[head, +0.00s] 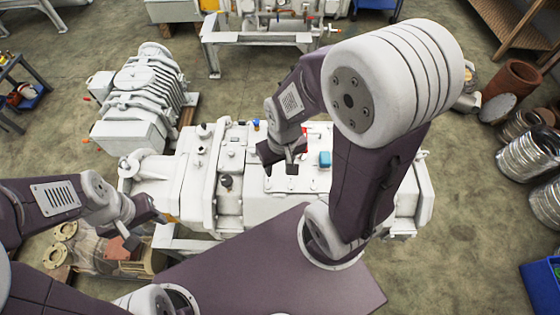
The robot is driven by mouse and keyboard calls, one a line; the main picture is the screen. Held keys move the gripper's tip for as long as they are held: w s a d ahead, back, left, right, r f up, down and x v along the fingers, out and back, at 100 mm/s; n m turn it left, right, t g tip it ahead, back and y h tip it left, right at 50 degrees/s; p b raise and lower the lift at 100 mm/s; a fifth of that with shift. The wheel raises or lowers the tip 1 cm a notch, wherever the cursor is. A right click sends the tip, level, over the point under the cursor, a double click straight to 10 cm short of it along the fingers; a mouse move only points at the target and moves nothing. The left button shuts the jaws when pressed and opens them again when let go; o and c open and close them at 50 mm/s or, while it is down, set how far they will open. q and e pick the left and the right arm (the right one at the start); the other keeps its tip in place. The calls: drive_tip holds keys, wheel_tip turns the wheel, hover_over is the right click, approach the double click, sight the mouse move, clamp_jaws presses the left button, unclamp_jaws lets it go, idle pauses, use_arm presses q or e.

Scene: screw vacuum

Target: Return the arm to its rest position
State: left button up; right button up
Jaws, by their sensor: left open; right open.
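My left gripper (150,212) is in the lower left of the head view, at the left end of the white screw vacuum pump (200,180). It looks empty. My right gripper (281,165) points down over the middle of the pump's top. It looks empty, and I cannot tell whether it touches the surface below. My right arm is raised and bent, and hides part of the pump's right side.
A second grey-white machine (135,100) stands at the back left on the floor. A white bench (255,37) is at the back. Metal cylinders (530,152) and a blue bin (543,280) stand at the right. Flanged parts (130,258) lie at the lower left.

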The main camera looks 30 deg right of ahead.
wheel_tip(320, 180, down, 6)
drive_tip(key=b, duration=0.6)
drive_tip(key=shift+w+d+f, duration=0.15)
drive_tip(key=shift+w+f, duration=0.05)
idle(0.4)
